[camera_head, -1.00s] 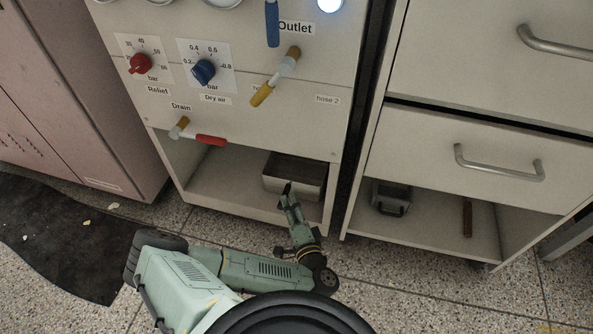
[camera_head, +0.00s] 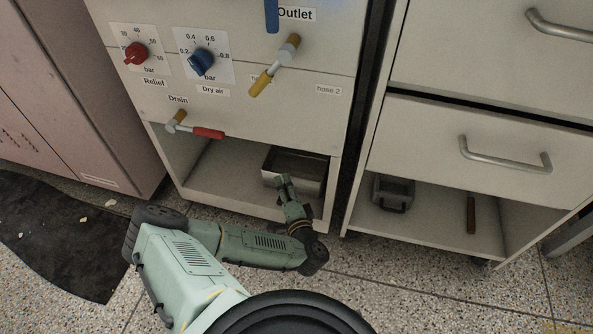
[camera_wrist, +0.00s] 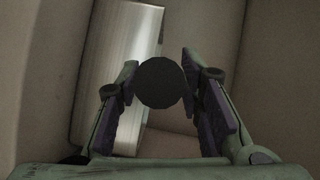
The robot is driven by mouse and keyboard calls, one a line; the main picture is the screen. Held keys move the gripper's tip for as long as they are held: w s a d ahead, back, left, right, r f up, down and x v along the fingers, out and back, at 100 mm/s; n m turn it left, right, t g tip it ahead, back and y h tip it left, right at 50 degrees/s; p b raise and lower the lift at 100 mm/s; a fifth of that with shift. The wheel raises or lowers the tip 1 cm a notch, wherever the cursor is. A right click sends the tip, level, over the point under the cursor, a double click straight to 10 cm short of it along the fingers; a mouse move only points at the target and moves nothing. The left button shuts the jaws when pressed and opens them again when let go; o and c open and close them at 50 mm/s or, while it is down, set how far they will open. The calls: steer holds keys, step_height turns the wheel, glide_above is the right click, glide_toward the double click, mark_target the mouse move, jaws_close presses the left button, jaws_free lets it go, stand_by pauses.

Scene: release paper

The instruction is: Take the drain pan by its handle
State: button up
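The drain pan (camera_head: 312,166) is an open metal tray on the floor of the left cabinet's low bay in the head view. My gripper (camera_head: 283,180) is at its front side, and its fingertips overlap the pan's front wall in the picture. In the wrist view the pan's shiny wall (camera_wrist: 125,40) is at upper left. A dark round shape (camera_wrist: 160,83) sits between the two fingers of my gripper (camera_wrist: 160,62); it looks like the handle seen end-on. The fingers are apart, with a visible gap on the right side. Whether the left finger touches it I cannot tell.
A small grey tray (camera_head: 394,188) and a brown upright object (camera_head: 471,214) stand in the right cabinet's bay. The red-handled drain valve (camera_head: 208,132) is above the left bay. A dark mat (camera_head: 60,235) lies at left. The bay left of the pan is clear.

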jaws_close()
stand_by(0.7)
steer(key=shift+r, duration=0.15)
